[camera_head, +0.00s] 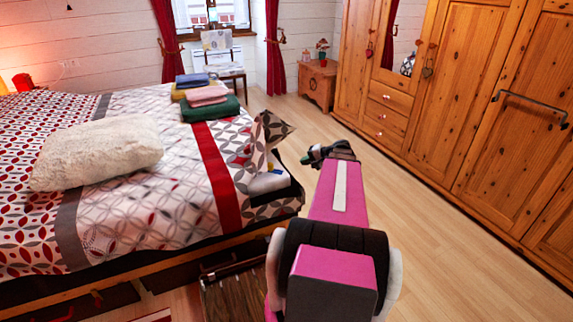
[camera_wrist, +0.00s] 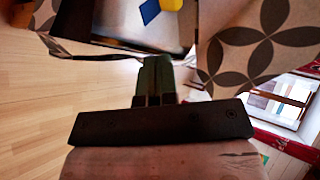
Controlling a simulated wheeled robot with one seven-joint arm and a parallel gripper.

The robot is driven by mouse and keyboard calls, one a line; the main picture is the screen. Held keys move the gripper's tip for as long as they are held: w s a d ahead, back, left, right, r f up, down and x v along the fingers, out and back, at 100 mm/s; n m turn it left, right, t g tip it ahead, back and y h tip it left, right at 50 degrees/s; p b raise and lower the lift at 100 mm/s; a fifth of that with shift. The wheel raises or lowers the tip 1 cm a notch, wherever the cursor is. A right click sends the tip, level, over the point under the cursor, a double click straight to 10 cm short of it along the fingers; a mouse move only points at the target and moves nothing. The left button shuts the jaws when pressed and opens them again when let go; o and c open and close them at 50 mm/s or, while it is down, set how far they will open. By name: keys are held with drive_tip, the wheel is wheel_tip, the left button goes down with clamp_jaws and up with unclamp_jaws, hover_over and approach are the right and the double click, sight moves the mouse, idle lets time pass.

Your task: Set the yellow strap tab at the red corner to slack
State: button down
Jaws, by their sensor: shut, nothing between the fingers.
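My gripper (camera_head: 309,157) is just off the foot corner of the bed, at the end of my pink arm. In the wrist view its dark green fingers (camera_wrist: 155,82) are shut and empty. A small yellow piece (camera_wrist: 171,4) is cut by the top edge there, beside a blue diamond (camera_wrist: 149,11), both on a pale surface; I cannot tell whether it is the strap tab. The fingertips are apart from it. The bed corner (camera_head: 268,183) shows pale and dark layers under a lifted patterned cover. A red corner marking cannot be made out clearly.
The patterned cover (camera_wrist: 262,40) hangs close to the right of my fingers. The bed (camera_head: 120,215) carries a fluffy pillow (camera_head: 98,152) and folded cloths (camera_head: 210,107). Wooden wardrobes (camera_head: 460,100) line the right side. Open floor (camera_head: 440,235) lies between bed and wardrobes.

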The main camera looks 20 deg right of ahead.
sight(272, 164)
drive_tip(key=x, duration=1)
drive_tip(key=shift+w+a, duration=0.8)
drive_tip(key=shift+a, duration=0.05)
drive_tip(key=shift+w+a, duration=0.5)
drive_tip(key=shift+a, duration=0.05)
drive_tip(key=shift+w+a, duration=1.05)
drive_tip(key=shift+a, duration=0.05)
